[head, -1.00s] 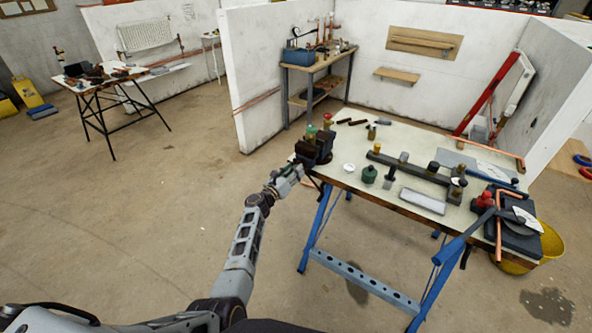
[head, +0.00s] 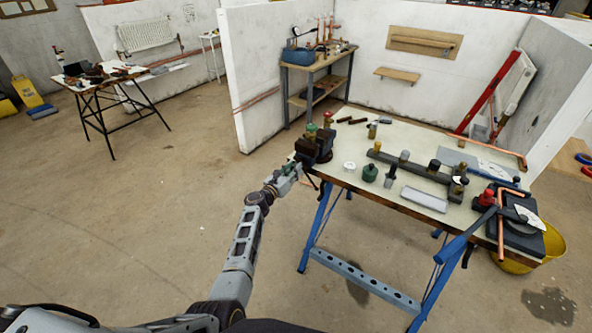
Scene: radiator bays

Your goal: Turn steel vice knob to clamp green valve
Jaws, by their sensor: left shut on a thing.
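A dark vice (head: 314,146) is mounted at the left corner of the workbench (head: 404,134). A valve with a green top (head: 311,130) stands upright at the vice's jaws; whether the jaws touch it is too small to tell. My left gripper (head: 294,168) reaches in from the lower left to the near side of the vice. It is shut on the vice knob, which is mostly hidden by the fingers. My right gripper is not in view.
A yellow bucket (head: 552,246) stands on the floor at right. The floor left of the bench is clear.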

